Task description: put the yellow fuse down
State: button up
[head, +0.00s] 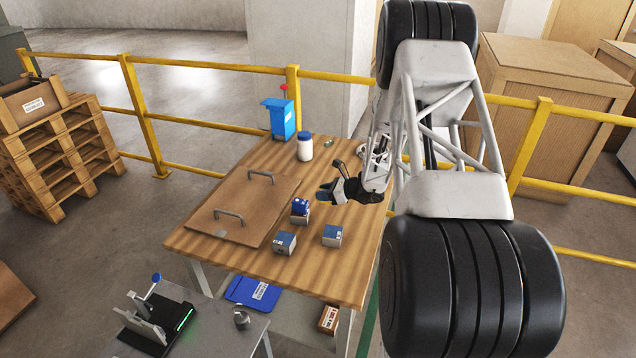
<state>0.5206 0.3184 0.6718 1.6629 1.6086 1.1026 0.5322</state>
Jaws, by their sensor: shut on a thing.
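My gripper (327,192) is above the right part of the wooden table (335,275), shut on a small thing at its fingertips. I take this to be the yellow fuse, but the fingers hide most of it and its colour is not clear. Below and left of the gripper, a blue round item (300,206) sits on a small box. Two small boxes with blue tops, one on the left (285,243) and one on the right (332,236), stand nearer the table's front.
A brown board with two handles (240,208) covers the table's left part. A white bottle with a blue lid (304,147) and a blue box-like device (279,118) stand at the back. Bare wood lies right of the small boxes. A yellow railing (200,125) runs behind.

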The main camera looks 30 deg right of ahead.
jog(key=w+d, duration=0.1)
jog(key=w, duration=0.3)
jog(key=w+d+f, duration=0.1)
jog(key=w+d, duration=0.1)
jog(key=w, duration=0.3)
jog(key=w+d, duration=0.1)
jog(key=w, duration=0.4)
jog(key=shift+d+f, duration=0.2)
jog(key=shift+d, duration=0.1)
jog(key=shift+f, duration=1.7)
jog(key=shift+f, duration=0.15)
jog(key=o, duration=0.9)
jog(key=shift+o, duration=0.2)
